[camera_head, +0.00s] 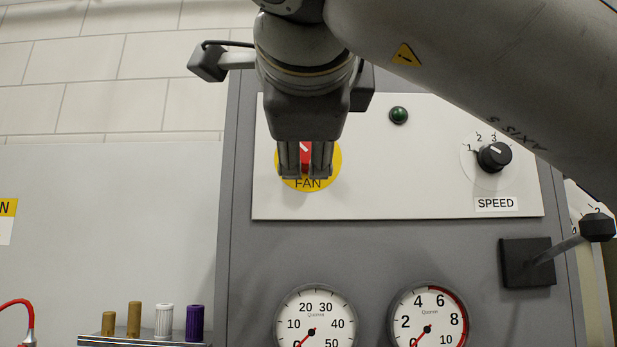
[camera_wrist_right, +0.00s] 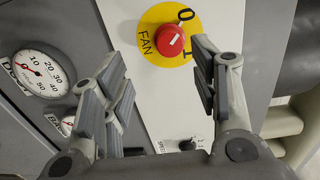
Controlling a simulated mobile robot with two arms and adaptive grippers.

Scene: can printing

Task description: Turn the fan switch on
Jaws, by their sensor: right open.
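The fan switch is a red knob (camera_head: 306,155) with a white pointer line, on a yellow disc (camera_head: 335,160) labelled FAN on the white panel. In the wrist view the red knob (camera_wrist_right: 170,41) shows whole, with marks 0 and I beside it on the yellow disc (camera_wrist_right: 148,18). Its white line points towards the 0 side. My right gripper (camera_head: 305,176) is in front of the switch in the head view, its fingers on either side of the knob. In the wrist view the right gripper (camera_wrist_right: 163,82) is open, with nothing between its fingers. My left gripper is not in view.
A black speed knob (camera_head: 494,156) and a dark green lamp (camera_head: 398,115) sit on the same panel, to the right. Two gauges (camera_head: 316,318) are below. A lever (camera_head: 566,247) sticks out at the right. Several small cylinders (camera_head: 164,320) stand on a ledge at lower left.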

